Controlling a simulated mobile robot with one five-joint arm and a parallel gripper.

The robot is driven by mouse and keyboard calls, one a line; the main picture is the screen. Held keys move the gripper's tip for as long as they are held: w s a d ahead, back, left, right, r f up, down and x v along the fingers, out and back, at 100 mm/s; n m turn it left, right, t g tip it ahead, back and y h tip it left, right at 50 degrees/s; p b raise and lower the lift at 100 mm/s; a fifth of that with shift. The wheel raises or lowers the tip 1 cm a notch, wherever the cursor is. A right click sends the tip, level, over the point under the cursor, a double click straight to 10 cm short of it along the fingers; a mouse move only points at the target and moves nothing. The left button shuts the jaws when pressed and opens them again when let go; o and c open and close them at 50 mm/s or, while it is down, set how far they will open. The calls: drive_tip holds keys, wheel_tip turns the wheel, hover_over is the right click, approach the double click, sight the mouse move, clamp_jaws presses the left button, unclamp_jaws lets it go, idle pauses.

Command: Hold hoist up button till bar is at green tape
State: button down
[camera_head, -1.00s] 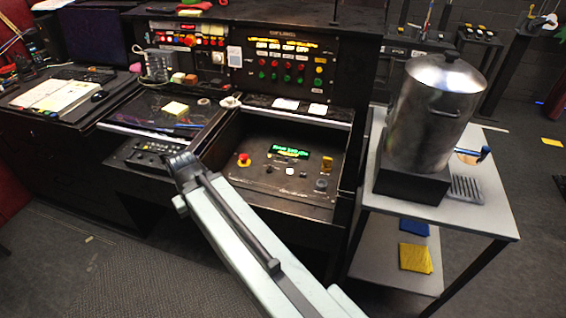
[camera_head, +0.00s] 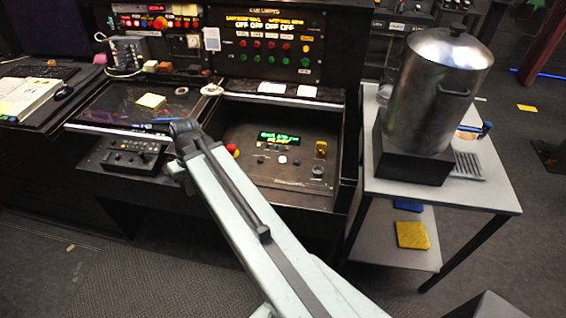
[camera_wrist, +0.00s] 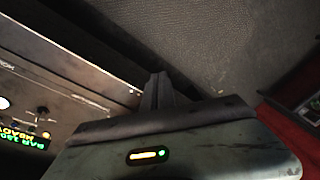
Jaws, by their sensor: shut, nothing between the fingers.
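The sloped control panel (camera_head: 262,180) has a lit green and yellow display (camera_head: 280,137), a white button (camera_head: 283,159), a red mushroom button (camera_head: 233,150) and several small dark controls. I cannot read which one is hoist up. In the wrist view, the panel's edge (camera_wrist: 95,80) is at the left, with the display (camera_wrist: 25,138) and white button (camera_wrist: 4,103) partly cut off. My gripper (camera_wrist: 157,86) is shut and empty, over the floor side of the panel's edge, apart from the buttons. My arm covers part of the panel's left side in the head view. I see neither bar nor green tape.
A steel pot (camera_head: 437,95) stands on a black block on the grey cart (camera_head: 480,192) to the right. A small black control box (camera_head: 130,156) is left of my arm. An upright panel (camera_head: 270,50) with several lit buttons rises behind. Floor is open in front.

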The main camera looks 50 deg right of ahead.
drive_tip(key=d+f+m+t+y+b, duration=0.1)
drive_tip(key=d+f+m+t+b, duration=0.2)
drive_tip(key=d, duration=1.7)
wheel_tip(320, 180, up, 3)
drive_tip(key=m+t+h+b, duration=0.1)
drive_tip(key=m+t+b, duration=0.2)
drive_tip(key=t, duration=0.2)
hover_over(285, 160)
drive_tip(key=shift+r, duration=0.15)
drive_tip(key=shift+a, duration=0.1)
wheel_tip(285, 160, down, 9)
drive_tip(key=b, duration=0.8)
drive_tip(key=shift+f+b, duration=0.35)
drive_tip(key=shift+b, duration=0.2)
